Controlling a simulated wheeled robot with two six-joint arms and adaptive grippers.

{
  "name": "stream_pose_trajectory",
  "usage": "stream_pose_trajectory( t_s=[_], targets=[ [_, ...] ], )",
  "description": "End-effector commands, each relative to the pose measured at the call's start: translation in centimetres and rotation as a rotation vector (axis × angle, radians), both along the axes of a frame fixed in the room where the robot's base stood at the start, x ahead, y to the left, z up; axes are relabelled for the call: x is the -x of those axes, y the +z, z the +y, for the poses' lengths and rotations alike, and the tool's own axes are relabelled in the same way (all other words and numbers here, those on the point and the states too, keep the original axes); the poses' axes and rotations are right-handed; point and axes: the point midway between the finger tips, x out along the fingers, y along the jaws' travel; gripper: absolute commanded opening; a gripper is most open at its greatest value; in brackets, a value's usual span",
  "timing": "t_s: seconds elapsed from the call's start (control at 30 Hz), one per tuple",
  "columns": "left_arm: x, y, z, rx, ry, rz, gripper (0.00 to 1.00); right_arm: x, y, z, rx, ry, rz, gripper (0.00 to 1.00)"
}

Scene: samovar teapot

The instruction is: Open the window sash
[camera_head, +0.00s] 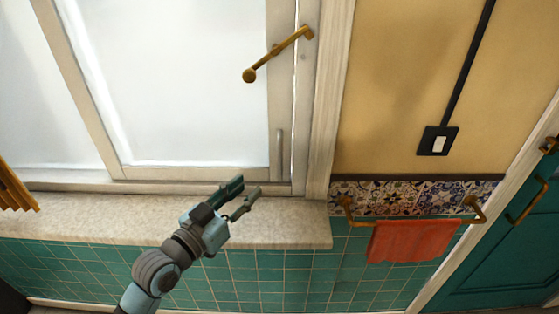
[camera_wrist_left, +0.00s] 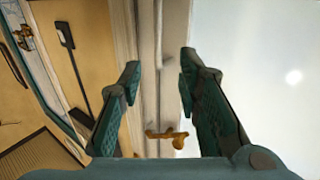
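The window sash (camera_head: 180,174) is a pale wooden frame around a bright white pane and looks closed against the window frame. A slim grey vertical pull handle (camera_head: 279,155) sits low on its right stile. A brass latch bar (camera_head: 275,56) with a round knob slants across the upper right stile; brass also shows low in the left wrist view (camera_wrist_left: 168,137). My left gripper (camera_head: 248,186) is open and empty, near the sash's lower right corner, below the pull handle. In the left wrist view its fingers (camera_wrist_left: 159,65) are spread before the frame edge. My right gripper is out of view.
A stone sill (camera_head: 120,222) runs below the window, above green tiles. To the right are a red towel (camera_head: 400,241) on a brass rail, a black switch (camera_head: 438,141) and a teal door (camera_head: 510,250). A yellow slatted thing (camera_head: 15,188) stands at the left edge.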

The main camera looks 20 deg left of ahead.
Motion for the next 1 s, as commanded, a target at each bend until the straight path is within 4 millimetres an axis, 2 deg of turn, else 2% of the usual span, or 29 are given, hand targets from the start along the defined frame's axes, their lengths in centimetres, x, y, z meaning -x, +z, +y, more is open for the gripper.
stream_pose_trajectory(
  t_s=[0.13, 0.4, 0.5, 0.63, 0.9, 1.0],
  targets=[
    [-2.8, 0.0, -1.0, 0.007, 0.000, -0.002, 0.31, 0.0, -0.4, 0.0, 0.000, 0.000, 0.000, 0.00],
    [-9.9, -0.1, -3.6, 0.003, -0.002, 0.003, 0.31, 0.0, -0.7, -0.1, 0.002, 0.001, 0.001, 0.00],
    [-11.6, -0.1, -4.2, 0.001, -0.001, 0.003, 0.31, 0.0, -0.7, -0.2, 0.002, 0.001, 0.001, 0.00],
    [-12.7, -0.1, -4.6, 0.000, -0.001, 0.004, 0.31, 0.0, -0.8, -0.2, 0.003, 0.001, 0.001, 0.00],
    [-12.9, -0.2, -4.7, -0.002, -0.001, 0.005, 0.31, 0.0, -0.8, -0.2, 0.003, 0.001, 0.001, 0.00],
    [-12.9, -0.2, -4.7, -0.002, -0.001, 0.005, 0.17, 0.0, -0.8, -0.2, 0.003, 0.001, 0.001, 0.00]
  ],
)
